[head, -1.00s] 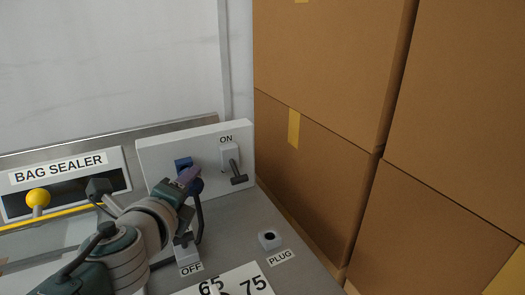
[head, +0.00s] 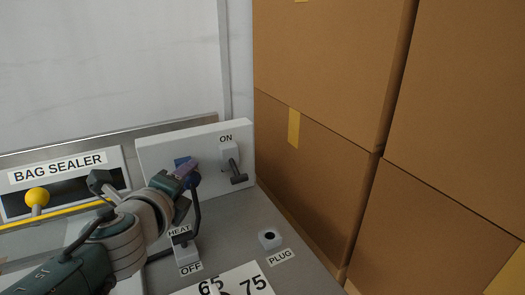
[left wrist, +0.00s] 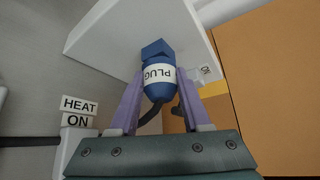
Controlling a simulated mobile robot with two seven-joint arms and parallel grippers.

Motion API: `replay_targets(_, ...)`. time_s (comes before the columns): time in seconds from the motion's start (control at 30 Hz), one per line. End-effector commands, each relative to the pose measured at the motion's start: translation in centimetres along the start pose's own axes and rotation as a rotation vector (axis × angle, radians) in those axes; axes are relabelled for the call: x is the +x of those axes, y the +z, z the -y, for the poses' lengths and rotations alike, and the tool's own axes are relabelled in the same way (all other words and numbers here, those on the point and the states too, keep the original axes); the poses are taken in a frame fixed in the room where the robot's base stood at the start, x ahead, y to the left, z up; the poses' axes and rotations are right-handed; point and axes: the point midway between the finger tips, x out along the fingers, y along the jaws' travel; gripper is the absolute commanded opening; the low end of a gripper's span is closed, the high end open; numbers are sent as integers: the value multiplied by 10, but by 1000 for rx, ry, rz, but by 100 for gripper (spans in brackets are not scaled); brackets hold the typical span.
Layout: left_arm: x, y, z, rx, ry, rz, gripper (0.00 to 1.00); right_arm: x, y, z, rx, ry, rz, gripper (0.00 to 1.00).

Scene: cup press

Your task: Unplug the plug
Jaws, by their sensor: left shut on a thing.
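The blue plug (left wrist: 158,78) has a white band lettered PLUG and a black cable. In the left wrist view it sits between the purple fingers of my left gripper (left wrist: 160,92), which is shut on it. Its far end meets a blue square socket (left wrist: 157,47) on the white panel; no clear gap shows between them. In the head view my left gripper (head: 182,171) is at the panel's front, with the socket (head: 181,161) just behind and the plug (head: 195,181) partly hidden by the fingers. My right gripper is not in view.
A lever switch (head: 231,162) marked ON is right of the plug. A HEAT switch (head: 185,250) marked OFF is below. A small holder (head: 269,238) labelled PLUG stands on the grey top at right. Cardboard boxes (head: 315,170) wall off the right side.

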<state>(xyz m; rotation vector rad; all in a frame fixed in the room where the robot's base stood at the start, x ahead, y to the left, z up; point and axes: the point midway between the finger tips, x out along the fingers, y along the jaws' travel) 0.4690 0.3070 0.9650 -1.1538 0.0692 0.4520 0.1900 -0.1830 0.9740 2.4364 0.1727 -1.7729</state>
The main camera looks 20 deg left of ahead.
Motion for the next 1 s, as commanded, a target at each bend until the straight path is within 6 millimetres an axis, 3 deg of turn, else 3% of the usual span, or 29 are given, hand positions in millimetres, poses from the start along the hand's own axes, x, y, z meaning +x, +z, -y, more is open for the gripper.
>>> replay_targets(0.7,6,5,-1,0,2,2,0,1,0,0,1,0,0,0)
replay_targets(0.73,6,5,-1,0,2,2,51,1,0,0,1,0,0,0)
replay_targets(1.0,6,5,0,0,1,1,81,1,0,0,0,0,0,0)
